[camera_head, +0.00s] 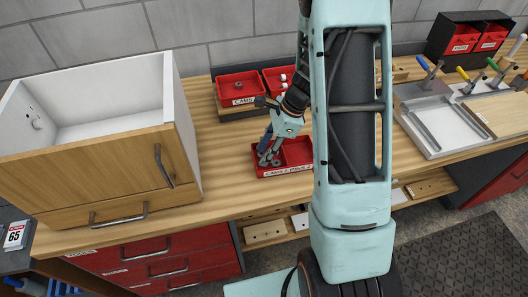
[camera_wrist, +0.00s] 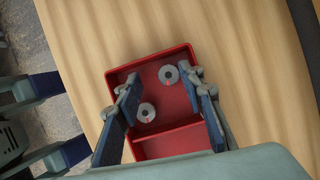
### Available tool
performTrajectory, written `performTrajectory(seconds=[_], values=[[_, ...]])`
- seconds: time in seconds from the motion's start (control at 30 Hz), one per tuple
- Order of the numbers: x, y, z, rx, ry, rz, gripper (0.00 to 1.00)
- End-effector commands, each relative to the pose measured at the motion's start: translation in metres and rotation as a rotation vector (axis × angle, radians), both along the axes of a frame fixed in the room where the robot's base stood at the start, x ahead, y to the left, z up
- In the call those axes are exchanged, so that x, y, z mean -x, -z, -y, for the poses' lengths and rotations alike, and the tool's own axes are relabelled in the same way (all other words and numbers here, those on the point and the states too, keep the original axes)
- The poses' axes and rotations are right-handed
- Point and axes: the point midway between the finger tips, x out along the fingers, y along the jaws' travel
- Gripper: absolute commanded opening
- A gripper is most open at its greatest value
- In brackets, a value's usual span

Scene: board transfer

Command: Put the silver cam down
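Two round silver cams, each with a centre hole and a small red mark, show in the wrist view. One cam (camera_wrist: 168,74) is near the right fingertip, the other cam (camera_wrist: 146,113) nearer the left finger. Both appear to lie in the upper compartment of a red two-part tray (camera_wrist: 165,144). My gripper (camera_wrist: 160,83) is open, its fingers spread above this compartment with nothing clamped between them. In the head view my gripper (camera_head: 269,158) is low over the left compartment of the labelled red tray (camera_head: 284,173); it hides the cams there.
A wooden cabinet (camera_head: 100,165) stands on the bench to the left. A red bin labelled CAMS (camera_head: 241,89) and another red bin (camera_head: 280,78) stand behind the tray. A metal fixture with clamps (camera_head: 432,118) is at the right. Bare bench lies left of the tray.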

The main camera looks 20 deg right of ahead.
Motion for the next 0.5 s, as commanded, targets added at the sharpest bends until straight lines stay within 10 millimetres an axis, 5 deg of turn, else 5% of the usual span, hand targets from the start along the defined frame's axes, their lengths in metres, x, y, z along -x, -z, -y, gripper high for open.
performTrajectory(seconds=[0.5], values=[[0.004, -0.092, 0.039, 0.002, 0.001, 0.004, 0.36]])
